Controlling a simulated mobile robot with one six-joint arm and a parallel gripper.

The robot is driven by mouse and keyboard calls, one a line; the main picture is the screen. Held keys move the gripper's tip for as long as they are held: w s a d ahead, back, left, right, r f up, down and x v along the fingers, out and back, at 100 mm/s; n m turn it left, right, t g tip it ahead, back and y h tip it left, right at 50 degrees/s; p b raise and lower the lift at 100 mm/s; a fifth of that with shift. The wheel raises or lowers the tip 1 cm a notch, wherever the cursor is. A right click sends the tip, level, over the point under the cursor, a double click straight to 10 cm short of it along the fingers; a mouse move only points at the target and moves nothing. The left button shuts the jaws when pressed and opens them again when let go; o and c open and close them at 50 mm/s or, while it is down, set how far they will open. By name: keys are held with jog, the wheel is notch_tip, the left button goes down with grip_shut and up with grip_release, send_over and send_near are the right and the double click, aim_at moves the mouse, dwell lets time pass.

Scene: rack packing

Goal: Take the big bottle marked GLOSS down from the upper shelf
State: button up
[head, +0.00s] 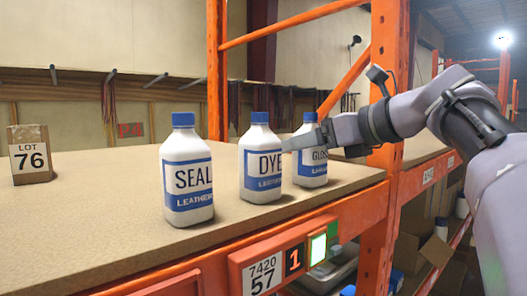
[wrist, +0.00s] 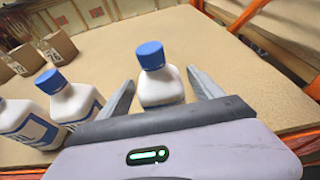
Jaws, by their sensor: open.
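The white GLOSS bottle (head: 319,170) with a blue cap stands upright on the shelf board (head: 110,222), right of the DYE bottle (head: 259,160). My gripper (head: 298,139) reaches in from the right, and one finger crosses in front of the GLOSS bottle, hiding part of it. In the wrist view, a blue-capped bottle (wrist: 160,88), apparently GLOSS, stands between my two open fingers (wrist: 160,76). A small gap shows on each side of it. Its lower part is hidden behind the gripper body.
The SEAL bottle (head: 187,170) stands left of DYE; both are close beside the gripper's left. A LOT 76 box (head: 30,155) sits at the far left. Orange rack posts (head: 217,75) and the front rail (head: 345,225) bound the shelf. The board's back is mostly clear.

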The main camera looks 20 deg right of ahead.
jog(key=x, duration=0.2)
jog(key=shift+w+a, duration=0.15)
jog(key=shift+w, duration=0.15)
jog(key=shift+w+f, duration=0.1)
jog(key=shift+w, duration=0.15)
jog(key=shift+s, duration=0.4)
jog(key=c, duration=0.8)
jog(key=shift+w, duration=0.15)
grip_shut()
